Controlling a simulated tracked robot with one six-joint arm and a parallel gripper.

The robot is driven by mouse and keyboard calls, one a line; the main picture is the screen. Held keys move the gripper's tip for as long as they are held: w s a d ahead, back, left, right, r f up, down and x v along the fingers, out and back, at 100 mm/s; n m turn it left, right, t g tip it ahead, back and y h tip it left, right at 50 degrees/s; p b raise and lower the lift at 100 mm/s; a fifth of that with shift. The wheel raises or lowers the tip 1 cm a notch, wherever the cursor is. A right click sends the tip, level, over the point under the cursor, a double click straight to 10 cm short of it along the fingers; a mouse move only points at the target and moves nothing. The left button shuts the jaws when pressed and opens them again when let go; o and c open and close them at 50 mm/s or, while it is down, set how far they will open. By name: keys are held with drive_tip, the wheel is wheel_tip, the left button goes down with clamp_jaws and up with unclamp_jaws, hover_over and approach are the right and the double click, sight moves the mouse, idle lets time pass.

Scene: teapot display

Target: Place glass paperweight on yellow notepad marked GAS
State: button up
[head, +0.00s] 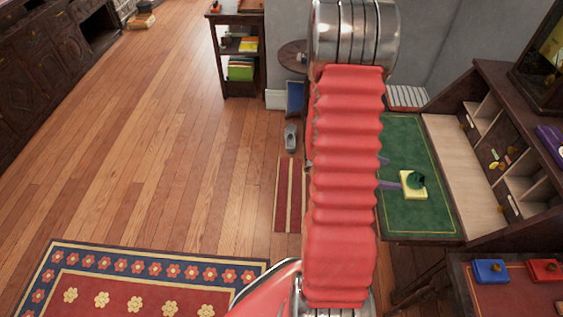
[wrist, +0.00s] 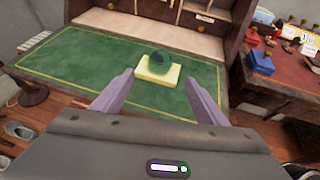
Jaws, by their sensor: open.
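The yellow notepad (head: 408,195) lies on the green desk top; it also shows in the wrist view (wrist: 146,73). No lettering can be read on it. A dark green, rounded glass paperweight (head: 415,180) rests on the notepad; the wrist view shows it too (wrist: 157,63), on the pad's upper part. My gripper (wrist: 160,76) is open and empty, its two purple fingers spread apart on either side of the notepad as the wrist view sees it. In the head view the fingers (head: 387,173) show just left of the notepad, partly hidden behind my arm.
The green desk (head: 415,144) has raised cubbyholes (head: 520,185) along its right side. A side table (head: 490,297) with a blue box (head: 489,271) and a red box (head: 544,271) stands at the lower right. The green surface around the notepad is clear.

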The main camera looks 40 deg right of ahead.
drive_tip(key=w+a+r+m+t+y, duration=0.1)
drive_tip(key=w+a+r+m+y, duration=0.2)
drive_tip(key=a+r, duration=0.35)
drive_tip(key=w+a+r+m+t, duration=0.1)
drive_tip(key=w+a+r+m, duration=0.3)
drive_tip(key=a, duration=0.4)
drive_tip(key=w+a+r+m+t+y, duration=0.1)
drive_tip(key=a+r+t+y, duration=0.1)
drive_tip(key=a, duration=0.8)
drive_tip(key=w+a+r+m+t+y, duration=0.1)
drive_tip(key=a+r+m+t+y, duration=0.1)
drive_tip(key=a+r, duration=0.5)
drive_tip(key=w+a+r+m+t+y, duration=0.1)
drive_tip(key=a+r+t+y, duration=0.3)
drive_tip(key=a, duration=0.8)
drive_tip(key=shift+w+a+r+m+t, duration=0.15)
drive_tip(key=shift+a+r+m+t, duration=0.3)
drive_tip(key=shift+t, duration=0.55)
drive_tip(key=shift+d, duration=0.15)
